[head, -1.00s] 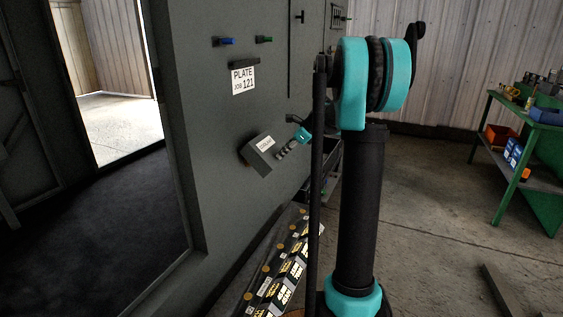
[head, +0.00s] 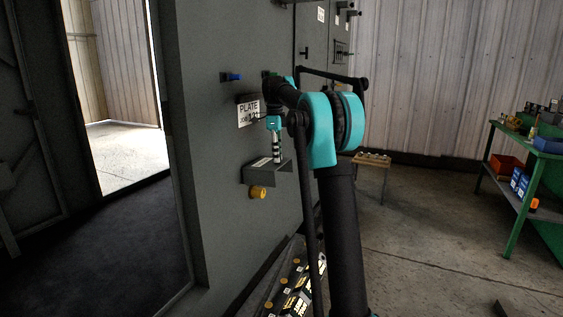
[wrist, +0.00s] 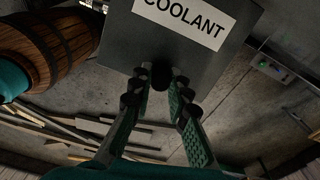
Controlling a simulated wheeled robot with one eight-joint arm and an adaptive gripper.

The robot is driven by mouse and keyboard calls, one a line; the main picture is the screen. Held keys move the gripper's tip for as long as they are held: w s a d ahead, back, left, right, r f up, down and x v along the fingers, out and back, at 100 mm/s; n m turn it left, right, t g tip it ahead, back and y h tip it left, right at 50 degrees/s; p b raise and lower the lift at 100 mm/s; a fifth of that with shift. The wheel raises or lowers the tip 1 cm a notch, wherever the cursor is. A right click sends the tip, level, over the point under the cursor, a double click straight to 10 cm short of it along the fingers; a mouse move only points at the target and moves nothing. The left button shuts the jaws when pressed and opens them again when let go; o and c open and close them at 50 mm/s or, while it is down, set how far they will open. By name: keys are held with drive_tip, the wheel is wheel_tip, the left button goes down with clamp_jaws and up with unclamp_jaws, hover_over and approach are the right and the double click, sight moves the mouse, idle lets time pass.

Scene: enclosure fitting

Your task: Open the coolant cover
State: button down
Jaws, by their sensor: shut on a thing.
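The coolant cover (head: 254,174) is a grey plate on the dark enclosure wall. It stands out from the wall, lifted, with its label on the upper face. Below it a yellow-orange fitting (head: 258,192) shows uncovered. In the wrist view the cover (wrist: 165,45) fills the top middle, with the word COOLANT readable. My gripper (head: 277,159) comes down on the cover's outer edge from above. In the wrist view my gripper's fingers (wrist: 160,82) close around a dark round knob (wrist: 161,75) at that edge. The cover's hinge is hard to make out.
A PLATE JOB 121 label (head: 248,112) and a blue knob (head: 231,77) are on the wall above. Labelled black boxes (head: 293,290) lie low by the wall. A green workbench (head: 525,160) stands right. The wrist view shows a barrel (wrist: 50,48). Floor between is clear.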

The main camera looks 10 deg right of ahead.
drive_tip(key=shift+w+a+r, duration=0.4)
drive_tip(key=shift+a+r, duration=0.05)
drive_tip(key=shift+a, duration=0.05)
drive_tip(key=c, duration=1.4)
unclamp_jaws()
drive_tip(key=shift+a, duration=0.15)
drive_tip(key=shift+c, duration=0.2)
drive_tip(key=shift+d+f, duration=0.1)
drive_tip(key=shift+d, duration=0.1)
